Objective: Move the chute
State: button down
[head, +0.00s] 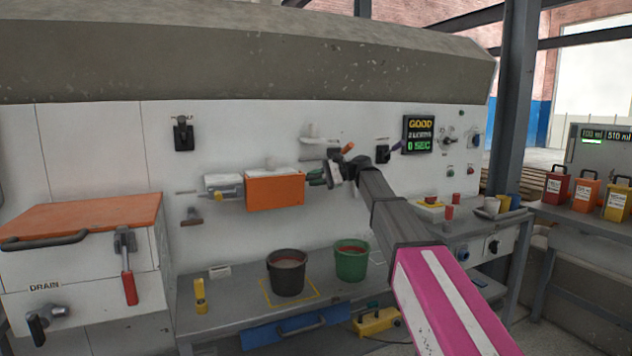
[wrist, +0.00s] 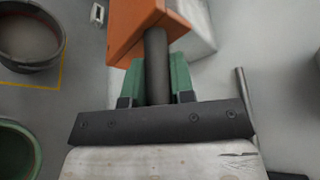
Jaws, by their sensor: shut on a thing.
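The orange chute (head: 275,191) is a block on the white panel wall, above the work table. It also shows at the top of the wrist view (wrist: 135,28), with a dark bar handle (wrist: 156,50) sticking out from it. My gripper (head: 316,177) is at the chute's right side. In the wrist view, the green fingers of my gripper (wrist: 155,80) are shut on the dark handle, one on each side of it. The handle's far end is hidden behind my gripper's body.
A dark bucket (head: 288,285) stands inside a yellow outline on the table, below the chute. A green bucket (head: 352,266) stands to its right. A grey fitting (head: 223,186) is left of the chute. A display (head: 420,133) reads GOOD. Several coloured containers stand at far right.

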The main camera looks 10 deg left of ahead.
jog(key=shift+w+a, duration=0.3)
jog(key=shift+w, duration=0.1)
jog(key=shift+f, duration=0.1)
jog(key=c, duration=1)
grip_release()
jog(key=shift+o, duration=0.2)
jog(key=v, duration=1.1)
